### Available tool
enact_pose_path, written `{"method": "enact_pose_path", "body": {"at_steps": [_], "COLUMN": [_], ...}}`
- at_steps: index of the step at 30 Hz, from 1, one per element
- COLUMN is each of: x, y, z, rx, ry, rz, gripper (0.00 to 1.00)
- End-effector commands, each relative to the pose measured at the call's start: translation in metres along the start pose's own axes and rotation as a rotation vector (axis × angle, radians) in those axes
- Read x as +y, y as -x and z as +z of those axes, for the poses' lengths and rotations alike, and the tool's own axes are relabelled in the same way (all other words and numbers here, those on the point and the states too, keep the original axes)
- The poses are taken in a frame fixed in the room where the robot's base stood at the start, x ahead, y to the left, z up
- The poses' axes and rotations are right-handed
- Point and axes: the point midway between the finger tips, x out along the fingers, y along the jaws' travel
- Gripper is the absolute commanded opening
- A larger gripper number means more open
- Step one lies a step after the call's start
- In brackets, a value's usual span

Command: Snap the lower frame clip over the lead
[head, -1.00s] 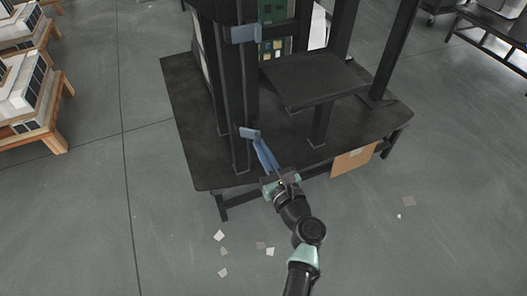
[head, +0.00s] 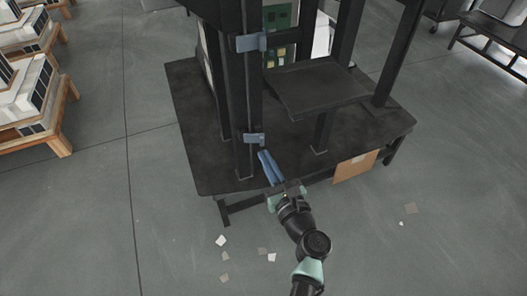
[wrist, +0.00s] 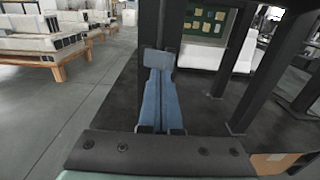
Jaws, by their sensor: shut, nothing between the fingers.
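The lower frame clip (head: 253,139) is a small blue-grey piece on the front of the dark upright column, low above the platform. It looks closed across the column's face. In the wrist view the clip (wrist: 158,59) stands just beyond my fingertips. My gripper (head: 263,154) has long blue fingers, shut and empty, pointing up at the clip from below right. The gripper (wrist: 159,73) also shows in the wrist view with its fingers side by side. I cannot tell whether the tips touch the clip. The lead is not distinguishable in either view.
A similar upper clip (head: 250,42) sits higher on the column. A dark shelf (head: 318,90) juts out to the right. The black platform (head: 210,150) carries several uprights. A cardboard piece (head: 355,166) leans at its front right. Scraps lie on open floor.

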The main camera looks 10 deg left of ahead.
Motion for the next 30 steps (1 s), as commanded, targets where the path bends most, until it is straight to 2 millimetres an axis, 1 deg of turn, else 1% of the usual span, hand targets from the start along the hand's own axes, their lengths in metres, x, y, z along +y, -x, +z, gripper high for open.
{"method": "enact_pose_path", "body": {"at_steps": [15, 20, 30], "x": [-0.001, -0.001, 0.000], "y": [0.042, 0.046, 0.046], "z": [0.001, 0.001, 0.000], "rx": [0.001, -0.001, -0.001], "ry": [-0.002, 0.000, 0.000], "rz": [-0.002, -0.001, -0.001], "gripper": [0.00, 0.00, 0.00]}}
